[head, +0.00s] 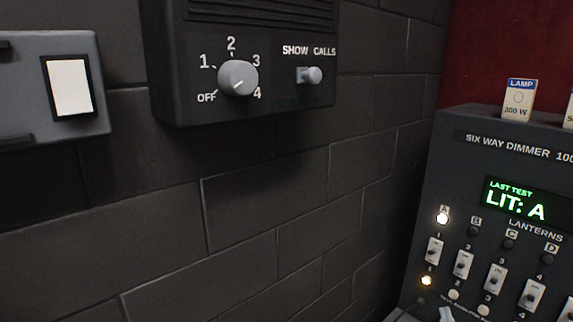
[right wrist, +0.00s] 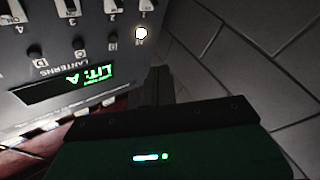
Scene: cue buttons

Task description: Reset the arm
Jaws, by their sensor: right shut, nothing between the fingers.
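My right gripper (right wrist: 160,84) shows in the right wrist view as dark fingers pressed together, with nothing between them. It is in front of the dimmer panel's screen side, apart from the switches as far as I can tell. In the head view only a small pale part, perhaps of my right arm, shows at the bottom edge. The six way dimmer (head: 460,165) stands at the right. Its green screen (head: 516,201) reads "LAST TEST LIT: A". Lantern A (head: 442,218) is lit, and lanterns B, C and D are dark. My left gripper is out of view.
A dark wall box (head: 190,100) carries a grey rotary knob (head: 238,78) and a "SHOW CALLS" button (head: 312,75). A grey box with a white rocker switch (head: 71,86) is at left. A lamp carton (head: 518,99) stands on the dimmer. The brick wall between is bare.

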